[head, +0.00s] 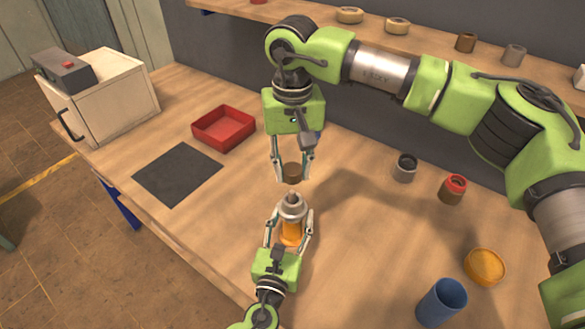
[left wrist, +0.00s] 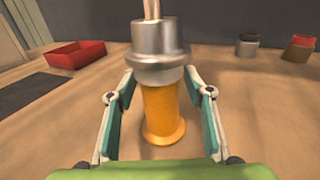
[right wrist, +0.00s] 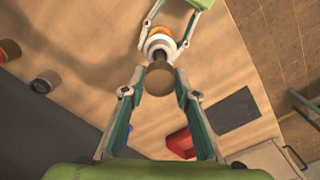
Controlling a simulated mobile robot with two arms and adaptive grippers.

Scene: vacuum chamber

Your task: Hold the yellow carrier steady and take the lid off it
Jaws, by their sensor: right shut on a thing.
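The yellow carrier (left wrist: 162,115) stands upright between my left gripper's fingers; its body also shows in the head view (head: 291,233). A grey metal top (left wrist: 157,45) with a thin stem covers it. My left gripper (head: 289,216) has a finger on either side, close to the carrier; whether they press on it is unclear. My right gripper (head: 292,172) reaches down from above and is shut on a round brown knob (right wrist: 159,78), apparently the lid's, right above the stem. I cannot tell whether the grey top has lifted.
A red tray (head: 223,128) and a dark mat (head: 178,174) lie to the left, near a whitish box (head: 105,98) with a handle. A grey cup (head: 405,168), a red-topped jar (head: 453,190), an orange dish (head: 486,266) and a blue cup (head: 442,302) stand to the right.

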